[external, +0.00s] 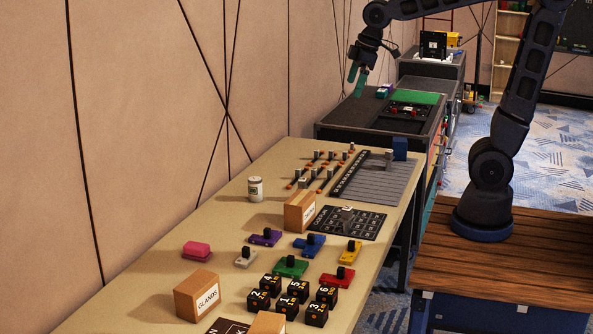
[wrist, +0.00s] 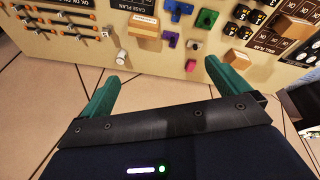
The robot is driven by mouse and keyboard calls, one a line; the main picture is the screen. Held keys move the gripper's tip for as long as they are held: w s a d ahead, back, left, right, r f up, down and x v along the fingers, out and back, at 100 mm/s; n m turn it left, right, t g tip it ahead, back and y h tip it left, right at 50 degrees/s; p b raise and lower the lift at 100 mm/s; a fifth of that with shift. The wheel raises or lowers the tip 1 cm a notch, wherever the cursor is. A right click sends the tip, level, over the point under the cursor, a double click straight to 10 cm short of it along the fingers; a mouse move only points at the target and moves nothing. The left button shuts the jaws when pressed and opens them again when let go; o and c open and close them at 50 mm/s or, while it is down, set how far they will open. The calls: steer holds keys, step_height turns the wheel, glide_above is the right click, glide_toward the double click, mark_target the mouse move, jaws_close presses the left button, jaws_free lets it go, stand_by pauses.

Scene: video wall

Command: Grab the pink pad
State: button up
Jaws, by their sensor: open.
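The pink pad (external: 196,251) lies flat on the beige table (external: 232,215), near its left edge beside the wall. It also shows in the wrist view as a small pink block (wrist: 191,66), near the table's edge and close to the right fingertip in the picture. My gripper (external: 357,79) is raised at the back, well above the table and far from the pad. In the wrist view its two green fingers (wrist: 162,72) are spread apart with nothing between them.
A white can (external: 255,189) stands behind the pad. A cardboard box labelled GLANDS (external: 197,296) is in front of it, and coloured switch blocks (external: 265,237) and black numbered cubes (external: 290,300) lie to its right.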

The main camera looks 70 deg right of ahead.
steer(key=w+a+f+n+g, duration=0.1)
steer(key=w+a+f+n, duration=0.15)
steer(key=w, duration=0.55)
steer(key=w+a+f+n, duration=0.1)
steer(key=w+a, duration=0.2)
steer(key=w, duration=0.4)
steer(key=n+g, duration=0.2)
steer(key=n, duration=0.8)
glide_above(196, 245)
step_height(196, 245, down, 34)
steer(key=shift+d+f, duration=0.15)
steer(key=shift+f, duration=5.35)
steer(key=c, duration=1)
